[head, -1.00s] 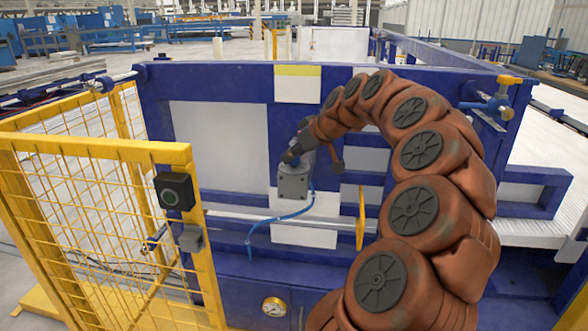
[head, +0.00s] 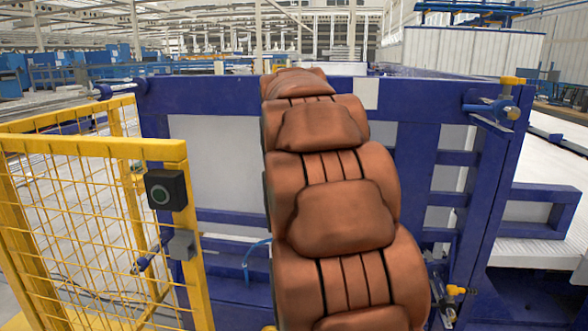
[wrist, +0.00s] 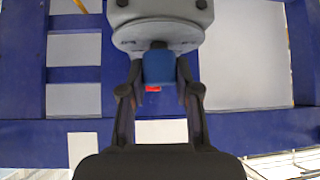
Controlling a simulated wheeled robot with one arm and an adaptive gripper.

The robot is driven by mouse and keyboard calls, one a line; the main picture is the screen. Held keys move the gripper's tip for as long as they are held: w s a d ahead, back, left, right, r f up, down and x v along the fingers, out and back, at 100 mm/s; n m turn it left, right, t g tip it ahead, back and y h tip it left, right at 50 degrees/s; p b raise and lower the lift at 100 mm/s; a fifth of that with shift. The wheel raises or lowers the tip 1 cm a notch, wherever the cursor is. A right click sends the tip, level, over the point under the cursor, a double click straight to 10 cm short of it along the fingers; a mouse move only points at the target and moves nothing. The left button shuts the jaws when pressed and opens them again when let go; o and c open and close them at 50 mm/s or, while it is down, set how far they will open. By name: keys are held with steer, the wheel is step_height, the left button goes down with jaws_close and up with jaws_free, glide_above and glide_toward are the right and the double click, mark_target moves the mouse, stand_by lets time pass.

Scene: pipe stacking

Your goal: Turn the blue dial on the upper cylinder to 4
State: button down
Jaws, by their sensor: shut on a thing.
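The blue dial (wrist: 159,67) sticks out from a grey cylinder (wrist: 158,22) at the top of the wrist view. My gripper (wrist: 159,80) has one finger on each side of the dial and is shut on it. A small red patch (wrist: 153,88) shows at the dial's edge. The dial's numbers cannot be read. In the head view my orange arm fills the middle and hides the gripper, the cylinder and the dial.
A blue frame (head: 485,170) with pale panels stands in front of me. A yellow mesh gate (head: 80,225) with a black button box (head: 166,190) stands at the left. A blue valve with a yellow cap (head: 513,82) is at the frame's upper right. A blue hose (head: 250,255) shows left of my arm.

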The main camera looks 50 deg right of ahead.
steer(key=shift+m+g+h+b, duration=0.75)
steer(key=shift+m+g, duration=0.65)
steer(key=shift+m, duration=0.7)
steer(key=c, duration=0.8)
jaws_free()
steer(key=v, duration=1.2)
steer(key=shift+a, duration=0.15)
